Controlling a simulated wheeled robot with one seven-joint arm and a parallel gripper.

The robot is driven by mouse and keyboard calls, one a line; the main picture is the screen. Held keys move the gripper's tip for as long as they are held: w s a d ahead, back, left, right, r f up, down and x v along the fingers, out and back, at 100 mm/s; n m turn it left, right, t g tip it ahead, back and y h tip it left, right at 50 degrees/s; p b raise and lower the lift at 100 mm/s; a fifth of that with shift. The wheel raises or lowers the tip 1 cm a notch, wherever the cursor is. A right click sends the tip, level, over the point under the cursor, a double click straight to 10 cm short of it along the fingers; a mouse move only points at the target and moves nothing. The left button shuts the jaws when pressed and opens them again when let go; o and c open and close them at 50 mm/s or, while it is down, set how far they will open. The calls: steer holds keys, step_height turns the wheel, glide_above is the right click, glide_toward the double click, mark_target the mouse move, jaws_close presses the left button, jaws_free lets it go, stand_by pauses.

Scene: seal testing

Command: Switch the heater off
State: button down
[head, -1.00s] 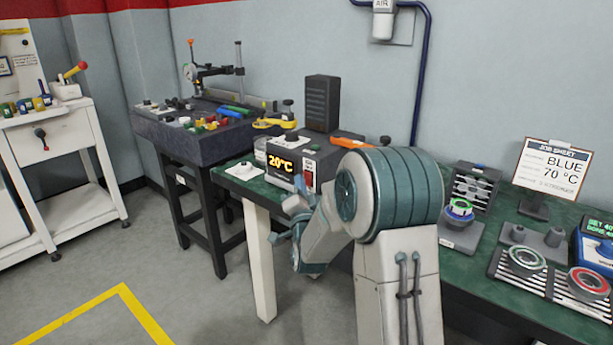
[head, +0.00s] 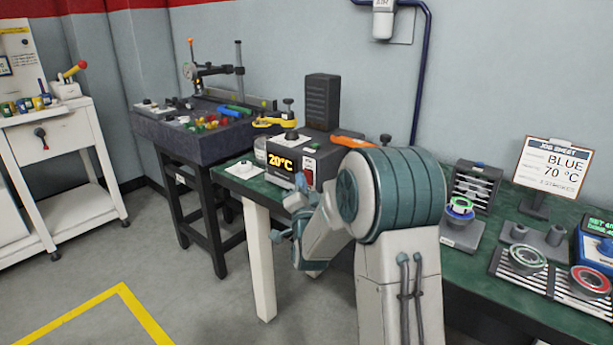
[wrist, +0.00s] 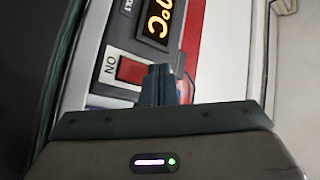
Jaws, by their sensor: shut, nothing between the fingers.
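The heater (head: 283,174) is a grey box with a lit orange 20°C display on the green bench, partly hidden by my arm in the head view. Its red switch (head: 309,164) sits right of the display. The wrist view shows the red switch (wrist: 131,70) close up, with an ON label beside it and the lit display (wrist: 157,22) above it in the picture. My gripper (wrist: 160,72) is shut and empty. Its fingertips are close to the switch's right edge in that view; I cannot tell whether they touch it. The fingertips are not clear in the head view.
A dark vented tower (head: 322,102) stands behind the heater. An orange-handled tool (head: 352,141) lies to its right. A job sheet (head: 552,167) reads BLUE, 70 °C. Ring fixtures (head: 527,258) stand on the bench at right. Open floor lies at front left.

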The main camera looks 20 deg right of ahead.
steer(key=shift+w+d, duration=0.15)
steer(key=shift+d, duration=0.05)
steer(key=shift+w+d+b, duration=0.2)
steer(key=shift+d+b, duration=0.05)
steer(key=shift+b, duration=0.15)
stand_by(0.6)
steer(key=shift+a, duration=0.1)
steer(key=shift+s+a+b, duration=0.45)
steer(key=shift+a+b, duration=0.1)
steer(key=shift+b, duration=0.15)
steer(key=s+a+b, duration=0.3)
steer(key=a, duration=0.1)
steer(key=shift+f, duration=0.35)
